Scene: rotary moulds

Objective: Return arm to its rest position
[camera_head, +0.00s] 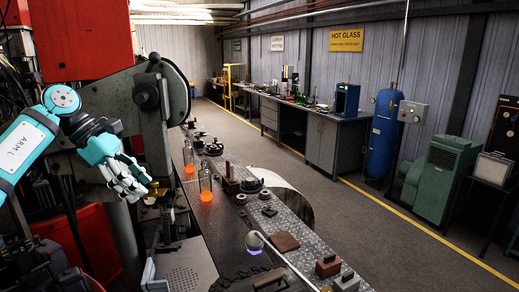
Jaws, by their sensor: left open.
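My left arm (25,150), teal and white and marked ARM L, comes in from the left. Its left gripper (140,184) hangs in the air in front of the grey machine at the left, fingers pointing down and to the right. It is open, and I see nothing between its fingers. My right gripper does not show.
The large machine with a red housing (82,38) stands close behind my left arm. A dark bench (230,237) runs away from me with glowing orange glass pieces (206,196) and moulds. Open floor (370,225) lies right of it, before a blue tank (384,133).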

